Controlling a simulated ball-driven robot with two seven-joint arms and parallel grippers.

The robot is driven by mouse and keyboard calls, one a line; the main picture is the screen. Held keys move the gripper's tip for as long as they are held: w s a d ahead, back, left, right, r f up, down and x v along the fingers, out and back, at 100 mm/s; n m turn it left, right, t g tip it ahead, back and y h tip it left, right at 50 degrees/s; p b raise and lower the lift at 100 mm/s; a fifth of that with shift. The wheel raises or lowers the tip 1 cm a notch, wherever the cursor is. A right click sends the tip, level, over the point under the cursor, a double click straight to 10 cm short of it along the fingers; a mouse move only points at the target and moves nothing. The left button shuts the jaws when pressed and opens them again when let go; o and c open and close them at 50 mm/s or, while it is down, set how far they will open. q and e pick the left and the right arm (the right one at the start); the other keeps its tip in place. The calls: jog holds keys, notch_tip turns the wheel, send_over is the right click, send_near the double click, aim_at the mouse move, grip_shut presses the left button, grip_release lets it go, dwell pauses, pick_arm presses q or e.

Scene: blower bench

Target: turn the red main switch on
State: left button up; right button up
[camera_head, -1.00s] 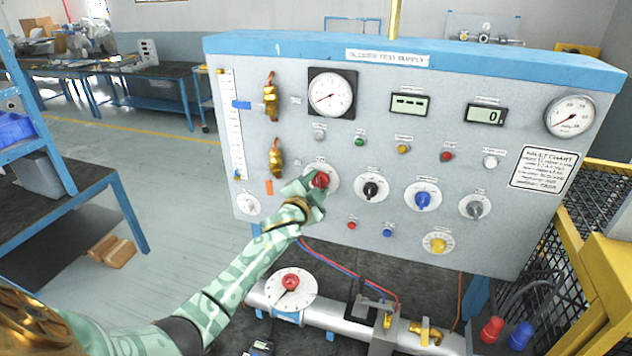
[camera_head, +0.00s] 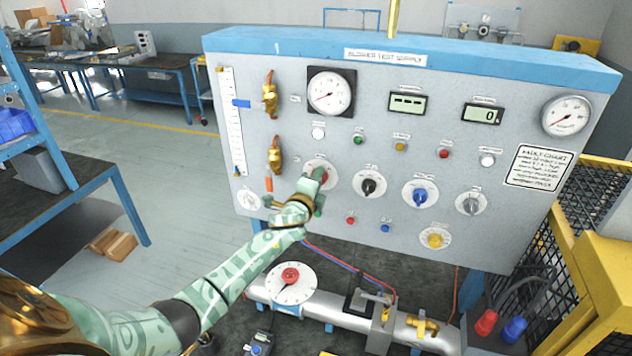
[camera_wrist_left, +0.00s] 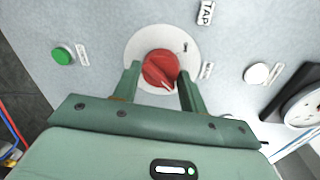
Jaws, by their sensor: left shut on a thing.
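The red main switch (camera_head: 323,177) is a round knob on a white dial plate at the left of the grey panel. It also shows in the left wrist view (camera_wrist_left: 160,68), with a pale pointer line toward the lower right. My left gripper (camera_head: 316,188) is at the switch, its two fingers on either side of the knob and shut on it. The fingers partly hide the knob in the head view. A white lamp (camera_head: 319,133) above the switch looks bright. My right gripper is not in view.
Black (camera_head: 369,186), blue (camera_head: 420,195) and grey (camera_head: 471,203) knobs lie to the right of the switch. Brass valves (camera_head: 270,95) stick out at the upper left. Below are a pipe (camera_head: 335,314) and a white dial with a red centre (camera_head: 290,282). A yellow frame (camera_head: 600,270) stands at right.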

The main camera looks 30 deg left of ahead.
pick_arm(q)
jog(key=shift+r+m, duration=0.1)
jog(key=shift+m, duration=0.3)
jog(key=o, duration=0.9)
jog(key=shift+w, duration=0.1)
jog(key=shift+o, duration=0.2)
jog(key=v, duration=1.6)
jog(key=shift+d, duration=0.1)
